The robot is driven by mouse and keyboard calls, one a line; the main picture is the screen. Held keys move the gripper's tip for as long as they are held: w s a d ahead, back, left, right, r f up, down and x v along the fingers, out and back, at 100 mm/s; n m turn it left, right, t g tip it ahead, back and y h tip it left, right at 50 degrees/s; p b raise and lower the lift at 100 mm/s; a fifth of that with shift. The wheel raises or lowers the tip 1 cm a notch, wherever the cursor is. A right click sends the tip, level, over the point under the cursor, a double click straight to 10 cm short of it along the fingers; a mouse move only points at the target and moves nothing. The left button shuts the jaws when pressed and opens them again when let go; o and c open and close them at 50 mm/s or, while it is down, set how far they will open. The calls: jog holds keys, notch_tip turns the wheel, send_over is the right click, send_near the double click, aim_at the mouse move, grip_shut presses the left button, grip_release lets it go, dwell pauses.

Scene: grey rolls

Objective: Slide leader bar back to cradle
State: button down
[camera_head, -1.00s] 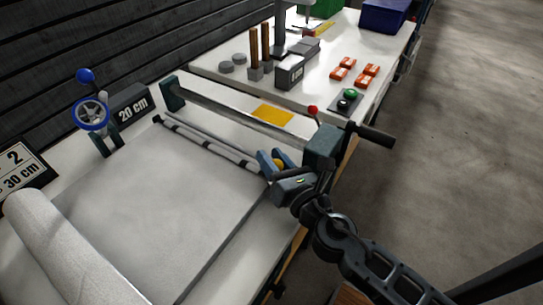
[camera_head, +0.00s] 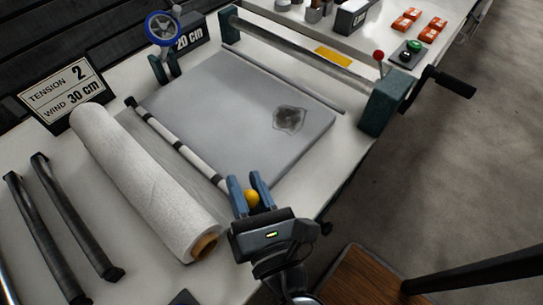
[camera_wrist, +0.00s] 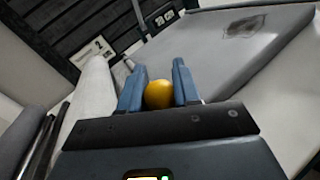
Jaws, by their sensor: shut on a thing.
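The leader bar (camera_head: 178,145) is a thin rod with black and white bands. It lies across the grey panel (camera_head: 230,110), close beside and roughly parallel to the white roll (camera_head: 140,175). Its near end has a yellow ball knob (camera_head: 252,198). My gripper (camera_head: 249,183) is shut on this knob, with a blue finger on each side. In the wrist view the knob (camera_wrist: 159,94) sits between the fingers, and part of the bar shows beyond them. I cannot tell which part is the cradle.
A dark smudge (camera_head: 289,119) marks the panel. Beyond it is a long beam with a crank (camera_head: 446,82). A blue handwheel (camera_head: 162,28) and a sign (camera_head: 62,90) reading tension 2, wind 30 cm stand at the back. Dark bars (camera_head: 78,215) lie left of the roll.

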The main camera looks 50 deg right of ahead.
jog(key=shift+w+a+r, duration=0.1)
jog(key=shift+a+r, duration=0.1)
jog(key=shift+a, duration=0.5)
jog(key=shift+a+r, duration=0.15)
jog(key=shift+a, duration=0.5)
jog(key=c, duration=0.8)
grip_release()
jog(key=shift+f, duration=0.15)
jog(key=shift+f, duration=0.3)
jog(key=shift+d, duration=0.1)
